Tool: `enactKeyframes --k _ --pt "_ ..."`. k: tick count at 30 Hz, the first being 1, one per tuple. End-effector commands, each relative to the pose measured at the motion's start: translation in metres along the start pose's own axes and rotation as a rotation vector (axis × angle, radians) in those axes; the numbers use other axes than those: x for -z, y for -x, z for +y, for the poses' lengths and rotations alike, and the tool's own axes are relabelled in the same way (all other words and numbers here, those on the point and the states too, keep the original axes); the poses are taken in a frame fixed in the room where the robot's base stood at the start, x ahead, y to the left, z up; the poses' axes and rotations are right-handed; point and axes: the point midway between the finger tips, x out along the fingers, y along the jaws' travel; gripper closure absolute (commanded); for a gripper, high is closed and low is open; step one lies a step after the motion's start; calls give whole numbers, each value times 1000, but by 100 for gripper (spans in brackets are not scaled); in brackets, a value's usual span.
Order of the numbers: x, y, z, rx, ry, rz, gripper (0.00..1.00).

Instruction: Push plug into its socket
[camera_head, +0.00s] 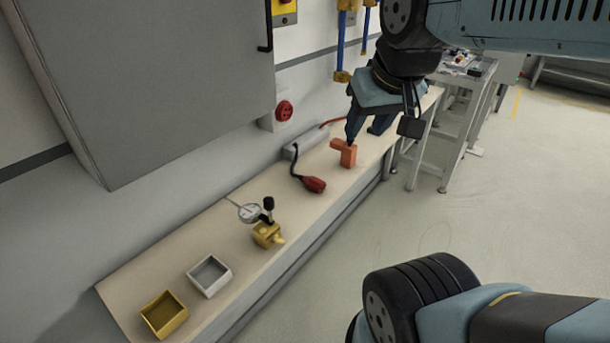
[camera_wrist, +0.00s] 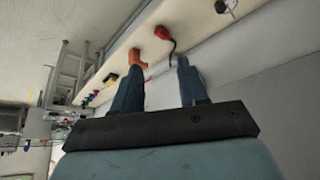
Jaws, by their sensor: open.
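A red plug (camera_head: 314,185) with a black cable lies on the long bench; it also shows in the wrist view (camera_wrist: 163,33). A round red socket (camera_head: 284,110) is on the wall above the bench, left of my gripper. My gripper (camera_head: 362,136) is open, pointing down over the far part of the bench, to the right of the plug and apart from it. An orange block (camera_head: 346,152) stands by its left fingertip in the head view; I cannot tell whether they touch. In the wrist view the fingers (camera_wrist: 157,68) are spread with nothing held between them.
The bench (camera_head: 218,232) also holds a yellow tray (camera_head: 164,315), a white tray (camera_head: 210,276) and a brass device with a gauge (camera_head: 265,233). A grey cabinet (camera_head: 150,85) overhangs its left part. A metal trolley (camera_head: 440,125) stands at the bench's far end. The floor at right is clear.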

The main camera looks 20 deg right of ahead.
Motion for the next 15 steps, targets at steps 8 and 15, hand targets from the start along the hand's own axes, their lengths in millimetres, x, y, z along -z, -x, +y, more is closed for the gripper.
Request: enactKeyframes --k 8,15 --pt "5 -2 0 -4 10 -9 41" --pt "38 -28 3 -27 97 -84 25"
